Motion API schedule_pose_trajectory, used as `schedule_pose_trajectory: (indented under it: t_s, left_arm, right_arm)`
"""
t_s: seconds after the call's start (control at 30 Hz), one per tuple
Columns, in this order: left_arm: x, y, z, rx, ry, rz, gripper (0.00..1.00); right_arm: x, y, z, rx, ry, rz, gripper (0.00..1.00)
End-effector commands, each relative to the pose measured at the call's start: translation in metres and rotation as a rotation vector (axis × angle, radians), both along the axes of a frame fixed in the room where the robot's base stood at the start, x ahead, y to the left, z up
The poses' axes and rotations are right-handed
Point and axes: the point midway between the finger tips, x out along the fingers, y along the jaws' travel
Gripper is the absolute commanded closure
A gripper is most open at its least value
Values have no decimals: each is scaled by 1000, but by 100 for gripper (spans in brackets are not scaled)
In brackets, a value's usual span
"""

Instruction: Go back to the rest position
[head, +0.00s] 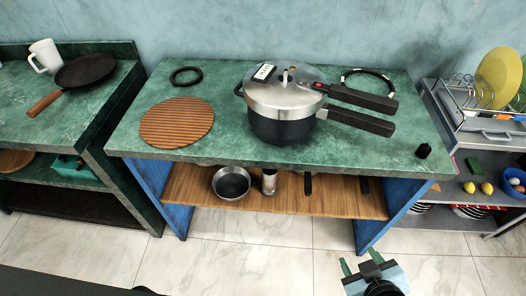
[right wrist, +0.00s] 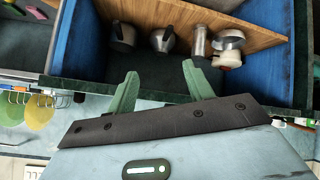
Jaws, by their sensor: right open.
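My right gripper (head: 361,262) is low in front of the green counter, over the floor and apart from everything. In the right wrist view its green fingers (right wrist: 158,92) are spread with nothing between them. My left gripper is in neither view. A pressure cooker (head: 282,120) with a steel lid and two long black handles stands on the green counter (head: 225,90). A round wooden trivet (head: 177,123) lies to its left. A black ring (head: 186,76) lies behind the trivet.
A frying pan (head: 85,70) and white mug (head: 45,56) stand on the left counter. A dish rack (head: 470,100) stands right. The tiled floor in front is clear.

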Motion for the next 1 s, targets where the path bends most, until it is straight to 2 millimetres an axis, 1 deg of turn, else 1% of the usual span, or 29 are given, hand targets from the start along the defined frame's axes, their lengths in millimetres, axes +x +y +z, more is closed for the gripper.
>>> schedule_pose_trajectory:
  t_s: [0.03,0.07,0.1,0.2,0.3,0.4,0.53,0.7,0.73,0.8,1.0]
  left_arm:
    - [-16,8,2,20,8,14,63]
    - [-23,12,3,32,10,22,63]
    - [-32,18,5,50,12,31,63]
    - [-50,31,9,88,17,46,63]
    - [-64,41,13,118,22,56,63]
    - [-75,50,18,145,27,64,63]
    - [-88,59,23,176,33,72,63]
    - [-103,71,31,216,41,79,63]
    - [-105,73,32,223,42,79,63]
    - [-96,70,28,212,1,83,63]
    - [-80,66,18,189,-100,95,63]
  right_arm:
    - [-30,-8,-19,15,119,-43,48]
    - [-46,-12,-27,21,184,-67,48]
    - [-67,-17,-37,29,265,-93,48]
    - [-113,-26,-53,43,434,-147,48]
    - [-149,-31,-62,52,563,-185,48]
    - [-180,-35,-66,59,669,-215,48]
    - [-215,-38,-68,67,788,-247,48]
    - [-257,-42,-65,73,932,-285,48]
    - [-265,-42,-64,74,957,-292,48]
    - [-254,-40,-68,85,905,-282,48]
    - [-237,-36,-78,115,803,-268,48]
